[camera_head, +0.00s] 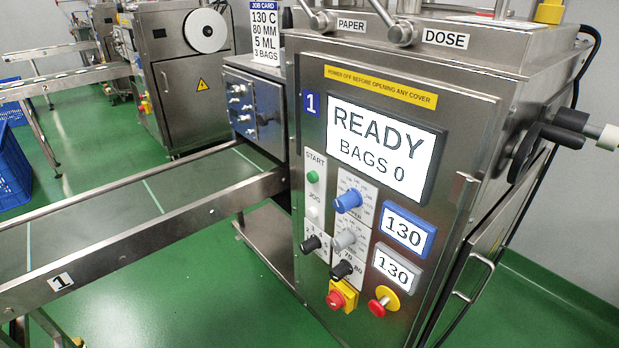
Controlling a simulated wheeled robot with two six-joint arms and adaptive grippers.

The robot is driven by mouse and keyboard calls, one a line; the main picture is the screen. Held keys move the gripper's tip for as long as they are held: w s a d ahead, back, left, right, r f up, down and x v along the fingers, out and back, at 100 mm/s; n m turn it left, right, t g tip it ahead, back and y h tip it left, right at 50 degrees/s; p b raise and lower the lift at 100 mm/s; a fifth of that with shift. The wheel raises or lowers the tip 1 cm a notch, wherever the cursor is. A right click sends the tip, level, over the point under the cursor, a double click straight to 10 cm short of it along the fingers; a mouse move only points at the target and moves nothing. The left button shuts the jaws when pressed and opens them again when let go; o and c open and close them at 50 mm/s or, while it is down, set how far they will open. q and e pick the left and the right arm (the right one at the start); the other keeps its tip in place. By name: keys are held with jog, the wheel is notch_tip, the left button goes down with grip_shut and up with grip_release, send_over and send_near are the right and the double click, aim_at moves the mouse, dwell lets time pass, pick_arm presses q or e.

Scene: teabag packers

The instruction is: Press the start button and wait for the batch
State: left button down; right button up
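The packing machine (455,75) marked 1 stands in the middle and right of the head view. Its green start button (313,177) sits under the label START on the front panel, left of the blue knob (348,201). A white jog button (313,211) is below it. The screen (383,148) reads READY, BAGS 0. Two small displays (403,231) (393,268) both read 130. A job card (265,30) reads 130 C, 80 MM, 5 ML, 3 BAGS. Neither of my grippers is in view.
A red emergency button (377,308) and a red and yellow switch (342,297) sit low on the panel. A conveyor (110,222) runs to the left of the machine. A blue crate (12,165) stands at the far left. Green floor is clear in front.

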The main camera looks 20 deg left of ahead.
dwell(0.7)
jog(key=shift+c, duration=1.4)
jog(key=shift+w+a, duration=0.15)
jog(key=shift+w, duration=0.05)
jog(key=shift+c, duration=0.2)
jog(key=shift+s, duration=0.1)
